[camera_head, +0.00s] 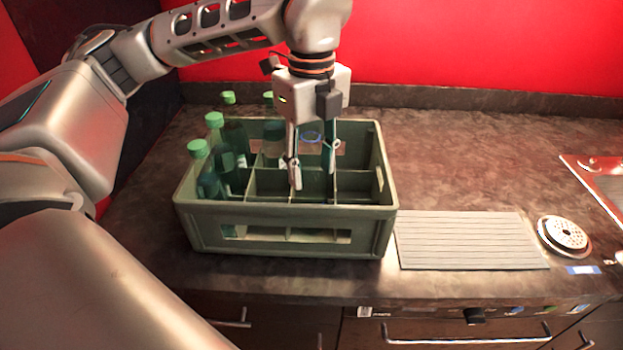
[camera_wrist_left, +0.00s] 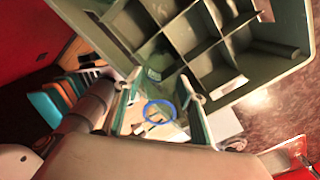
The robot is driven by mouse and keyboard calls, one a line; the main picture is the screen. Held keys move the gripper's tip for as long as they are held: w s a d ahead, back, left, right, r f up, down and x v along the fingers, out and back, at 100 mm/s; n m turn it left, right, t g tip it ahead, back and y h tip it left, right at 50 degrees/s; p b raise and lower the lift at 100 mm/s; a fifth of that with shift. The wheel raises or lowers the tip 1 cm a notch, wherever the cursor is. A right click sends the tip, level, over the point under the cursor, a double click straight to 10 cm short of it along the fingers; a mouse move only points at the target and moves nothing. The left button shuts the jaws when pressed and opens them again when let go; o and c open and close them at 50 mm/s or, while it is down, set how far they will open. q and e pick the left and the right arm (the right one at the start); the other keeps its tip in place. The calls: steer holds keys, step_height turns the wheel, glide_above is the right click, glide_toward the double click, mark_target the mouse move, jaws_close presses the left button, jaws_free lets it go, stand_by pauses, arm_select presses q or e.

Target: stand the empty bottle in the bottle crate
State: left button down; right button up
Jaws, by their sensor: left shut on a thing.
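The green bottle crate (camera_head: 290,240) stands on the dark counter, and it also shows at the top of the wrist view (camera_wrist_left: 275,85). My left gripper (camera_head: 312,165) is over the crate, fingers pointing down, shut on the clear empty bottle (camera_head: 311,143). The bottle's blue-ringed mouth shows between the fingers in the wrist view (camera_wrist_left: 160,112). The bottle looks roughly upright. Its lower part is see-through and partly hidden, so I cannot tell whether its base is inside a compartment or touches the crate floor. My right gripper is not in view.
Several green-capped bottles (camera_head: 214,120) stand in the crate's left and back compartments. Front middle and right compartments look empty. A grey ribbed mat (camera_head: 470,240) and a round drain (camera_head: 565,235) lie to the right.

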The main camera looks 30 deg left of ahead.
mark_target(312, 129)
arm_select(q)
step_height(312, 129, down, 4)
steer(key=shift+r, duration=0.2)
steer(key=c, duration=1.2)
jaws_free()
steer(key=shift+r, duration=0.1)
step_height(312, 129, up, 12)
steer(key=shift+f, duration=0.1)
